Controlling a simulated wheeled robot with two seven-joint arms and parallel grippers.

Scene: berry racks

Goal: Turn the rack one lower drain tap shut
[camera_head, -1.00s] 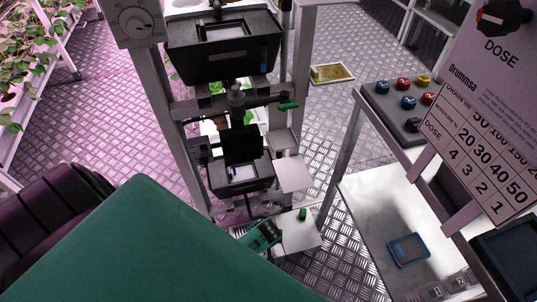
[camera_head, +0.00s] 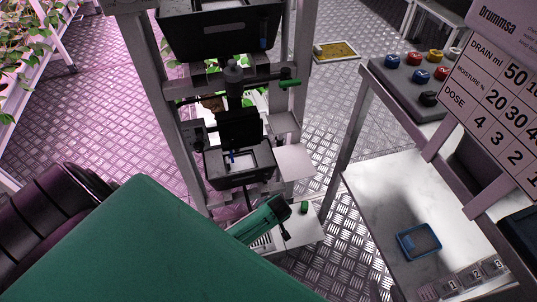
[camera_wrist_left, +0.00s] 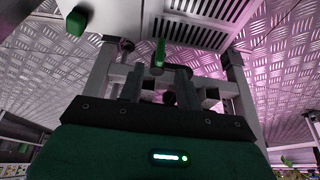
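In the head view, a green tap handle (camera_head: 290,83) is on the upper crossbar, right of the rack's middle. A small green piece (camera_head: 304,207) sits on the white ledge low on the rack. A teal arm part of mine with a dark end (camera_head: 264,217) is just left of it; no fingers can be made out. In the left wrist view, a green lever (camera_wrist_left: 160,52) stands upright between the spread grey fingers of my left gripper (camera_wrist_left: 168,68), which looks open. Contact cannot be told. A green block (camera_wrist_left: 76,21) is at upper left. My right gripper's fingers are not clear.
Black trays hang in the rack, one high (camera_head: 222,35) and one low (camera_head: 212,172). At right are a white table with a blue tray (camera_head: 419,241), a button box (camera_head: 415,82) and a dose board (camera_head: 490,95). A yellow sign (camera_head: 337,51) lies on open floor.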

